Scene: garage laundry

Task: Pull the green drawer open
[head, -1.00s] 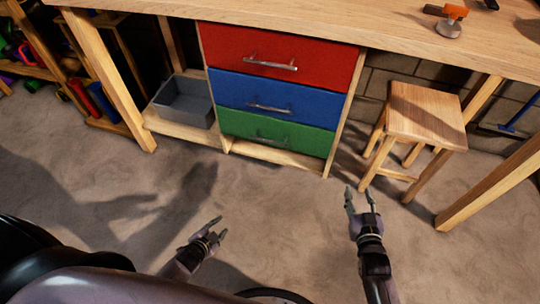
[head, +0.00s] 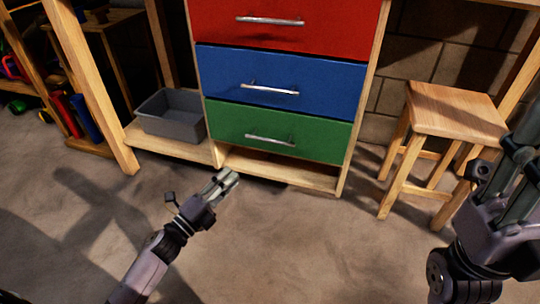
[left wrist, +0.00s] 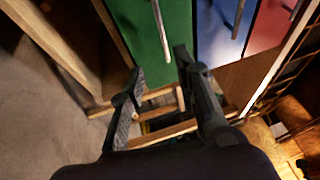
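The green drawer (head: 315,138) is the lowest of three drawers in the wooden workbench and sits shut, flush with its frame. Its silver bar handle (head: 270,140) runs level across the front. In the left wrist view the green drawer (left wrist: 148,45) and its handle (left wrist: 160,30) appear turned on their side, beyond the fingers. My left gripper (head: 230,180) is in front of and below the drawer, to the left of the handle, apart from it. Its fingers are spread and empty in the left wrist view (left wrist: 158,82). My right gripper (head: 518,150) is raised at the right edge, partly cut off.
A blue drawer (head: 320,85) and a red drawer (head: 335,22) are above, both shut. A grey bin (head: 170,119) stands on the low shelf to the left. A wooden stool (head: 455,108) stands to the right. The floor in front is clear.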

